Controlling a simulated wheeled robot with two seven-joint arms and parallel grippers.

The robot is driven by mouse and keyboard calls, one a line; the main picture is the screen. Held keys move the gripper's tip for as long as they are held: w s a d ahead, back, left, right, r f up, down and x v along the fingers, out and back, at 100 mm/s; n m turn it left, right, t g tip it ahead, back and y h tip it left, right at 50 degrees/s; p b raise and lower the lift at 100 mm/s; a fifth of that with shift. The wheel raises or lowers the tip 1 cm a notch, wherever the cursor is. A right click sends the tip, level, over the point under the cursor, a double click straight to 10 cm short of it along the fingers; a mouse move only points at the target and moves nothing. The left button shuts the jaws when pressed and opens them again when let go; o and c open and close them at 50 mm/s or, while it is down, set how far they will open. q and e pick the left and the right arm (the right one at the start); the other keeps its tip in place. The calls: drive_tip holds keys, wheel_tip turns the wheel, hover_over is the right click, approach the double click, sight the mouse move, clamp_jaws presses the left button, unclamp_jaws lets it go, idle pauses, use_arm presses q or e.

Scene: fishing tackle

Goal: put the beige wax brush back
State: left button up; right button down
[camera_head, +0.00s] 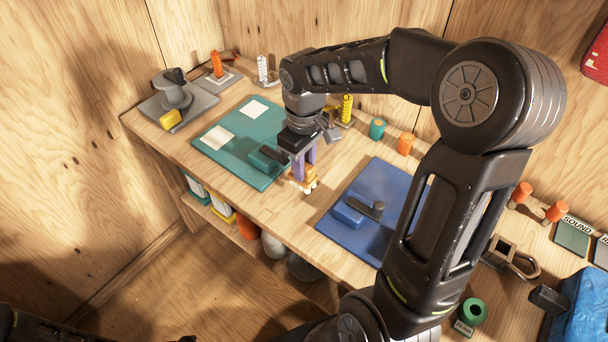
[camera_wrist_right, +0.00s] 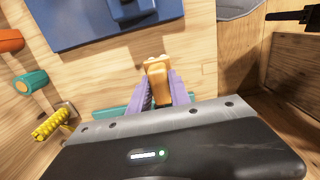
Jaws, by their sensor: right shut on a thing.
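My right gripper (camera_head: 305,160) has purple fingers pointing down between the teal mat and the blue mat, near the bench's front edge. It is shut on the beige wax brush (camera_head: 302,181), which looks orange-tan with a pale lower end. In the right wrist view the brush (camera_wrist_right: 158,82) sits between the two purple fingers (camera_wrist_right: 160,88), its pale end sticking out past them. I cannot tell whether it touches the bench. The fingers hide part of it. My left gripper does not show.
The teal mat (camera_head: 222,163) carries two white cards and a teal block with a dark handle (camera_head: 268,157). The blue mat (camera_head: 345,240) carries a blue block (camera_head: 352,210). Teal (camera_head: 377,129) and orange (camera_head: 405,144) cylinders stand behind. A grey stand (camera_head: 174,95) is far left.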

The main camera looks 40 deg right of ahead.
drive_tip(key=shift+f, duration=1.8)
drive_tip(key=shift+f, duration=0.2)
drive_tip(key=c, duration=1.2)
unclamp_jaws()
drive_tip(key=shift+r, duration=0.15)
wheel_tip(320, 180, up, 12)
drive_tip(key=shift+r, duration=0.1)
